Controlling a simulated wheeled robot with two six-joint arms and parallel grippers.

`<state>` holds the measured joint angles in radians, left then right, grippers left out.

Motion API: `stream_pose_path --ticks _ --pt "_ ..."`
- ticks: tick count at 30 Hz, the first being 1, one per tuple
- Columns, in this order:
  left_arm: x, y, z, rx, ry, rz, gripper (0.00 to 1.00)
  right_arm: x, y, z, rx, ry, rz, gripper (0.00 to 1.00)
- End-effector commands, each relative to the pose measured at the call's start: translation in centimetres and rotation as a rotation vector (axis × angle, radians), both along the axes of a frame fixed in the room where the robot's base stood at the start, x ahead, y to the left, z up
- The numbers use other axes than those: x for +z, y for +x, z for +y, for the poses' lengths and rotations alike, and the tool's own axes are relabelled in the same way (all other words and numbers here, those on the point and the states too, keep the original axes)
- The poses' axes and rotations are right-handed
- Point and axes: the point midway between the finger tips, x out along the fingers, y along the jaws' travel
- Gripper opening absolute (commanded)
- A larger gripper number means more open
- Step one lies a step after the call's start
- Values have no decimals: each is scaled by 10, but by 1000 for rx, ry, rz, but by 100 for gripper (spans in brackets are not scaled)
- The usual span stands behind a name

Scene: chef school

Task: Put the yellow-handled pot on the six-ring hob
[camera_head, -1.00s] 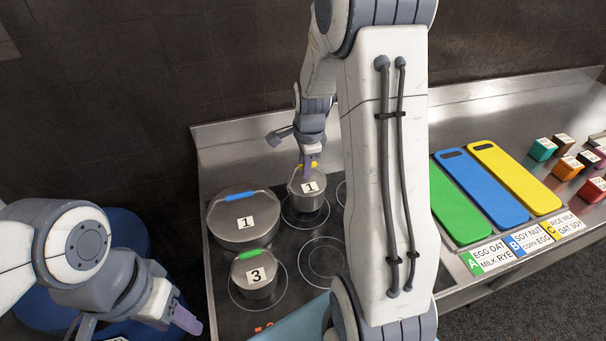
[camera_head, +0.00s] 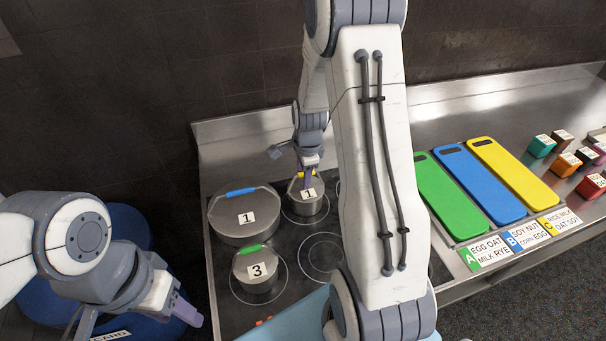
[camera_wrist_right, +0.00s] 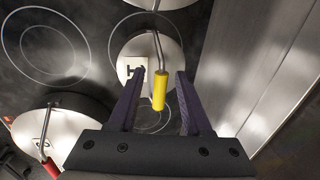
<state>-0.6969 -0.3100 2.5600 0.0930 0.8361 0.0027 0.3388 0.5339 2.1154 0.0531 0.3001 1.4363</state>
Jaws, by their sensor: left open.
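The yellow-handled pot (camera_head: 309,204), a small steel pot with a label 1 on its lid, sits upright on a back ring of the dark six-ring hob (camera_head: 222,308). My right gripper (camera_head: 308,172) is directly above it. In the right wrist view the fingers of my right gripper (camera_wrist_right: 157,100) stand apart, one on each side of the yellow handle (camera_wrist_right: 160,91), with gaps showing. My right arm hides the right part of the hob.
A large blue-handled pot (camera_head: 243,216) and a green-handled pot (camera_head: 257,272) stand on the hob. A red-handled pot (camera_wrist_right: 42,135) shows in the right wrist view. Green, blue and yellow boards (camera_head: 518,172) and small coloured blocks lie on the counter at right. An empty ring (camera_head: 322,256) is visible.

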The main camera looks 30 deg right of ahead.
Motion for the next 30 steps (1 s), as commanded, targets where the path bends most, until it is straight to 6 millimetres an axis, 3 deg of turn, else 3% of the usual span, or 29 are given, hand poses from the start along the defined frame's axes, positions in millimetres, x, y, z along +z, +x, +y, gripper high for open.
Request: stream_pose_path --ticks 10,24,30 --pt "0 0 0 0 0 0 50 13 -1 0 0 -1 -4 49" --pt "-13 0 0 0 0 0 50 103 -18 4 0 -2 -6 49" --pt "-14 0 0 0 0 0 50 119 -22 5 0 -1 -2 49"
